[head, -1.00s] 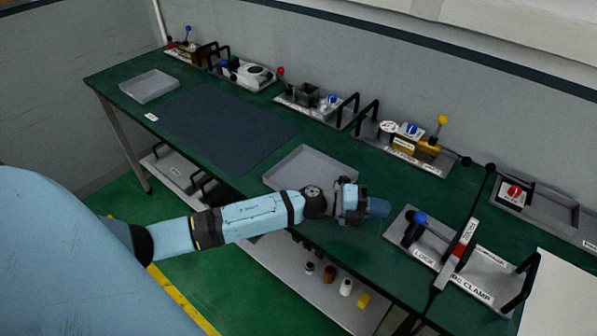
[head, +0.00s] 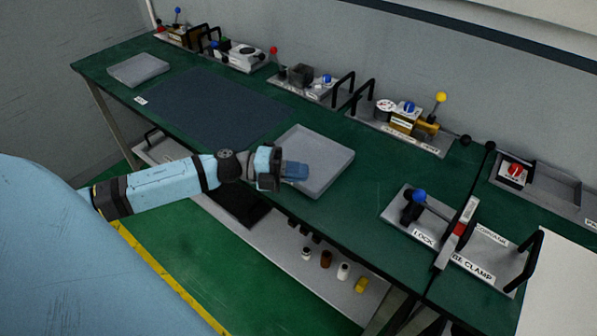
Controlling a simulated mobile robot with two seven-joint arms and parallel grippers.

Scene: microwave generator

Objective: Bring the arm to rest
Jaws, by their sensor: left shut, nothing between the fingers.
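My left arm reaches in from the left over the bench's front edge. My left gripper (head: 296,171) is shut and empty, at the left part of a grey tray (head: 328,176) on the green bench. The gripper hides part of that tray; I cannot tell whether it touches it. My right gripper is not in view.
The green bench (head: 380,170) carries a dark mat (head: 205,108), another grey tray (head: 138,69) at far left, and fixtures with coloured knobs along the wall. A lock fixture with a blue knob (head: 419,196) stands at right. Small bottles (head: 326,259) stand on a lower shelf.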

